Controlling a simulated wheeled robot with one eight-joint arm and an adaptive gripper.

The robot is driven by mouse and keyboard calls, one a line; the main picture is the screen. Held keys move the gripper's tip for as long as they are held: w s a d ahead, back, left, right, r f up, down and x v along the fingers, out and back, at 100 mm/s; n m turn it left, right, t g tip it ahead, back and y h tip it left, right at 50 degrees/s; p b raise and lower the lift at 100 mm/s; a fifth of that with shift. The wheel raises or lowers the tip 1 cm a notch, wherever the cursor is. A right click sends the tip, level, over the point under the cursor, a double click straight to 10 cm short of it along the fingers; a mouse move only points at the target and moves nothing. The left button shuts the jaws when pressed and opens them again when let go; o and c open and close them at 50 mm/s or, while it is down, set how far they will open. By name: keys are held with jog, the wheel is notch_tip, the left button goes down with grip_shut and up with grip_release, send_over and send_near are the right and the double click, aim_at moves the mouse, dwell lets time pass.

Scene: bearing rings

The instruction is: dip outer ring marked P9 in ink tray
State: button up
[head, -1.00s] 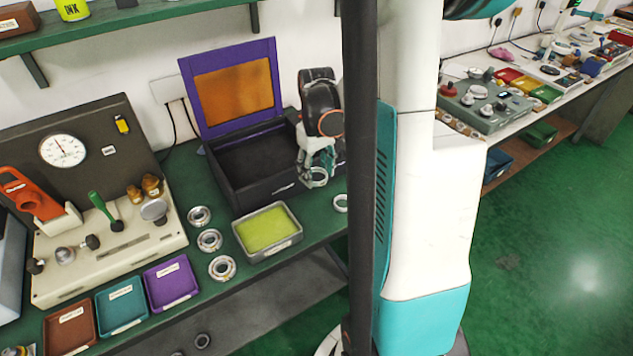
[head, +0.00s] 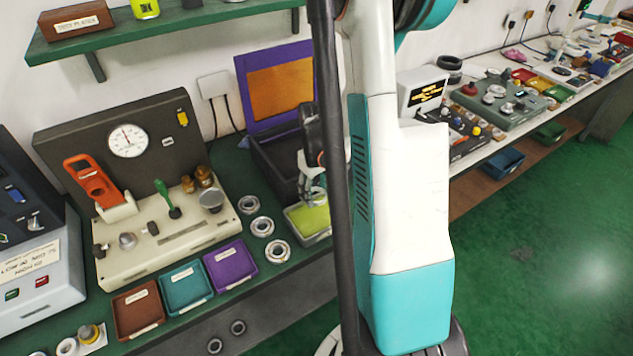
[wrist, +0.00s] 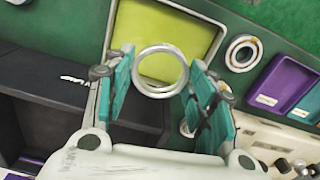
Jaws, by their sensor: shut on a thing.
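My gripper (head: 313,192) is shut on a shiny metal ring (wrist: 160,71), which sits between the teal fingertips in the wrist view. No P9 mark can be read on it. The ink tray (head: 318,238) is a shallow metal tray with a yellow-green pad. In the wrist view, the held ring overlaps the near part of the tray (wrist: 150,28). In the head view, my gripper is over the tray's back edge. The ring appears above the pad; the exact gap cannot be told. My column hides the tray's right side.
Several loose rings lie left of the tray, one at the front (head: 278,251). An open black box (head: 275,165) with a purple lid (head: 282,88) stands behind it. Brown, teal and purple (head: 232,266) trays and a gauge panel (head: 127,140) are further left.

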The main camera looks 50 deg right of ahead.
jog(key=b, duration=0.3)
send_over(317, 222)
jog(key=shift+w+f, duration=0.1)
jog(key=shift+f, duration=2.45)
jog(key=shift+b, duration=0.4)
jog(key=shift+f+b, duration=2.75)
jog(key=shift+f, duration=0.2)
jog(key=shift+r, duration=0.2)
dwell(0.5)
jog(key=shift+r+p, duration=2.9)
jog(key=shift+r, duration=1.25)
